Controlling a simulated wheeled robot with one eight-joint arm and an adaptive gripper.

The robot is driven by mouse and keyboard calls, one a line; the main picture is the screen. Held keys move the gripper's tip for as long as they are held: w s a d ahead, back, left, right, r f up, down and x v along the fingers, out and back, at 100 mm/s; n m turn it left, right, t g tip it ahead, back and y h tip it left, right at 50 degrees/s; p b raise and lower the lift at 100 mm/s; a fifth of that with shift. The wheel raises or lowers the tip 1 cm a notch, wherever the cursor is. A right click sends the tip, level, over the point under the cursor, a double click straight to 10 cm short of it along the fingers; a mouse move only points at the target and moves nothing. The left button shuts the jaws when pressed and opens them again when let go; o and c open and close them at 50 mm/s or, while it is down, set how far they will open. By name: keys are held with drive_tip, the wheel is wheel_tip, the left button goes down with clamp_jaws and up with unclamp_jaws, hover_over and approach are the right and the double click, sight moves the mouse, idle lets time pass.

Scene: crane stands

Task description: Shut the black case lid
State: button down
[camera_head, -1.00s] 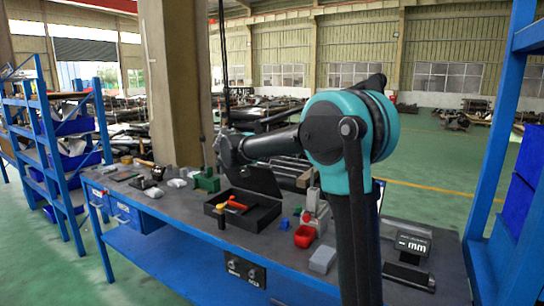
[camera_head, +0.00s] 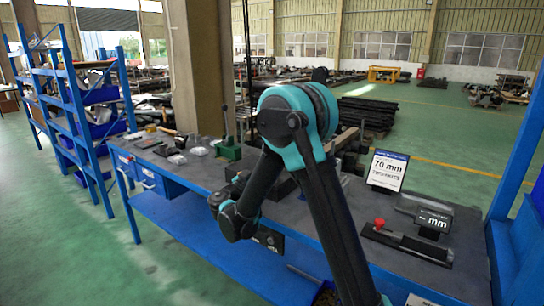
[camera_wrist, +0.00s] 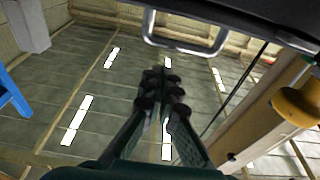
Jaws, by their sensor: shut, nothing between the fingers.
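The black case (camera_head: 286,187) is on the workbench, mostly hidden behind my arm in the head view; only a dark piece shows, so I cannot see how its lid stands. My gripper (camera_wrist: 163,85) is in the middle of the wrist view, its dark fingers together with nothing between them. In the head view my wrist is low at the bench's front edge, and the fingers are hard to make out. A dark panel with a metal loop handle (camera_wrist: 187,38) crosses the top of the wrist view beyond the fingertips; I cannot tell whether it belongs to the case.
The workbench (camera_head: 330,222) has a green vise (camera_head: 228,150) left of the case. A "70 mm" sign (camera_head: 387,170), a small display (camera_head: 433,221) and a caliper-like tool stand on the right. A pillar rises behind.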

drive_tip(key=shift+s+a+f, duration=0.1)
drive_tip(key=shift+s+f, duration=0.1)
drive_tip(key=shift+f, duration=0.45)
drive_tip(key=shift+s+a+f, duration=0.1)
drive_tip(key=shift+s+f, duration=0.1)
drive_tip(key=shift+f, duration=0.45)
drive_tip(key=shift+s+a+f, duration=0.1)
drive_tip(key=shift+s+f, duration=0.1)
drive_tip(key=shift+f, duration=0.45)
drive_tip(key=shift+r, duration=0.1)
